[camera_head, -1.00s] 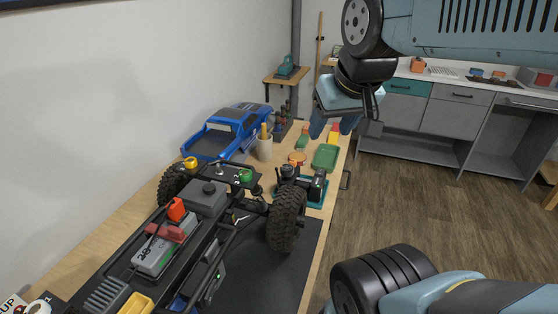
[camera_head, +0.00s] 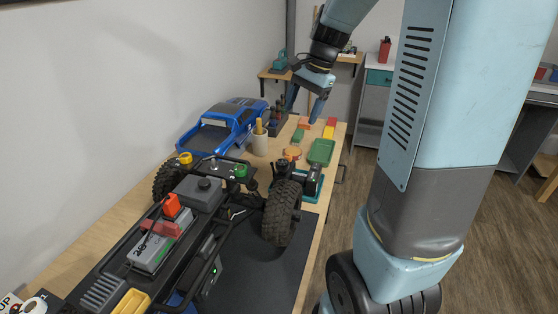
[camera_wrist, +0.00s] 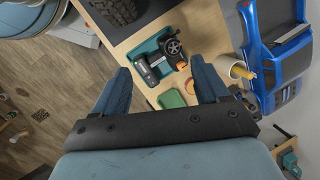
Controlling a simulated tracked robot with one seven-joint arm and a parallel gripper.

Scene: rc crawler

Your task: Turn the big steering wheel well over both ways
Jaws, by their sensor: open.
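A dark spoked steering wheel (camera_wrist: 174,47) shows in the wrist view on the side of a black radio controller (camera_wrist: 157,58). The controller lies in a teal tray (camera_wrist: 139,52); in the head view the controller (camera_head: 313,179) is partly hidden behind the crawler's front tyre. My gripper (camera_head: 305,104) is open and empty, above the far part of the bench beyond the controller. In the wrist view my two fingers (camera_wrist: 160,70) stand wide apart, with the controller and wheel beyond their tips and nothing between them.
The crawler chassis (camera_head: 190,200) with its big tyre (camera_head: 282,212) fills the near bench. A blue truck body (camera_head: 222,125), a beige cup (camera_head: 260,144) with a yellow-handled tool and a green tray (camera_head: 321,152) lie around the controller. Open floor lies to the right.

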